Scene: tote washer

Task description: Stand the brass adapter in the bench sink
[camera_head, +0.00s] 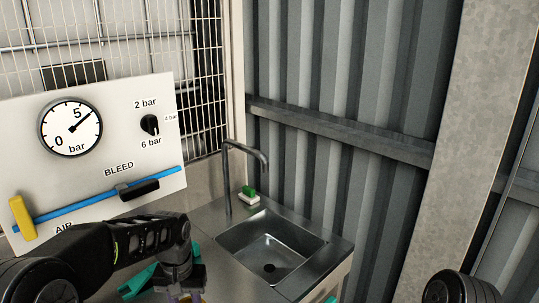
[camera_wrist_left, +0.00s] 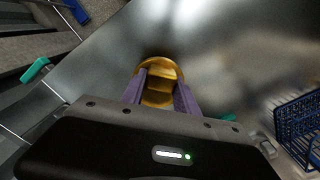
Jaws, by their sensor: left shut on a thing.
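The brass adapter (camera_wrist_left: 159,72) is a round, gold-coloured piece in the left wrist view, between the purple fingers of my left gripper (camera_wrist_left: 160,88). The gripper is shut on it, and the fingers cover part of its sides. My right gripper is not in view.
A tap (camera_head: 229,180) rises behind the sink, with a green and white item (camera_head: 249,195) beside it. A teal item (camera_head: 140,284) lies near my left arm. A gauge panel (camera_head: 100,140) stands at left. A blue crate (camera_wrist_left: 300,122) shows in the wrist view.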

